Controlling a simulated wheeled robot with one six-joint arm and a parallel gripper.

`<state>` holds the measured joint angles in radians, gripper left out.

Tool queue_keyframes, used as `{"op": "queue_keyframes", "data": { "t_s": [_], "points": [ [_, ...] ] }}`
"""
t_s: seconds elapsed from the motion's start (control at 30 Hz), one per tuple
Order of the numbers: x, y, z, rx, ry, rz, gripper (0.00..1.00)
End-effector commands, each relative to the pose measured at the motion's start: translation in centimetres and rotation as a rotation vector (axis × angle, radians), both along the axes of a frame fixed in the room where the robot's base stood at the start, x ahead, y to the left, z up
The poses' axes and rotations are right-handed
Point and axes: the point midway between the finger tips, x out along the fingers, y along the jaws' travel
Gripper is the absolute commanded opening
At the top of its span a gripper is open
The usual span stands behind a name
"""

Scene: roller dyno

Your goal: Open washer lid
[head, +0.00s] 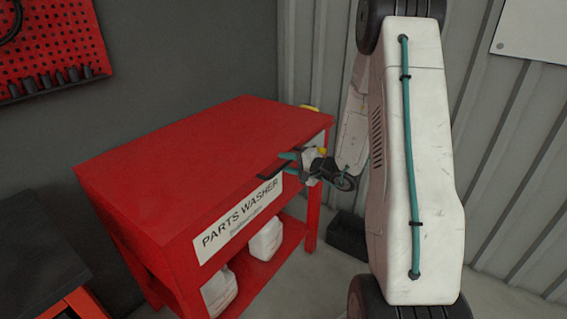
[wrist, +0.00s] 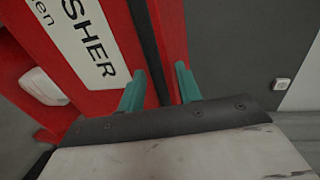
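The red parts washer (head: 190,160) stands left of my arm in the head view, its flat lid (head: 205,140) down. A dark handle bar (head: 268,175) runs along the lid's front edge, above the label; it also shows as a dark strip in the wrist view (wrist: 146,40). My gripper (head: 281,165) is at the right part of this front edge, by the handle. In the wrist view its two teal fingers (wrist: 160,78) are apart, with the dark strip and red edge showing between them. Whether the fingers touch the handle is not clear.
White jugs (head: 266,240) stand on the washer's lower shelf. A dark-topped bench (head: 35,250) is at the lower left and a red pegboard (head: 55,45) hangs above. A corrugated wall (head: 500,170) is behind my arm. A dark box (head: 348,235) sits on the floor.

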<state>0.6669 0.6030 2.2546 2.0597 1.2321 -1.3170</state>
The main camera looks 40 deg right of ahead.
Motion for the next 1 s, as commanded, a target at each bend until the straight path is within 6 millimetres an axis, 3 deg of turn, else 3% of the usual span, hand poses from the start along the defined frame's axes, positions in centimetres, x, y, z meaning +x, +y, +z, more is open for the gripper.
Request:
{"op": "queue_keyframes", "data": {
  "t_s": [0.13, 0.43, 0.57, 0.83, 1.0],
  "points": [
    [1.2, 0.5, -0.2, -0.001, 0.001, 0.002, 0.34],
    [1.5, 0.6, -0.3, 0.000, 0.000, 0.000, 0.34],
    [1.5, 0.6, -0.3, 0.000, 0.001, 0.001, 0.01],
    [1.3, 0.4, -0.3, -0.002, 0.010, -0.001, 0.00],
    [1.0, -0.5, 0.8, -0.009, 0.028, -0.014, 0.00]
  ]
}}
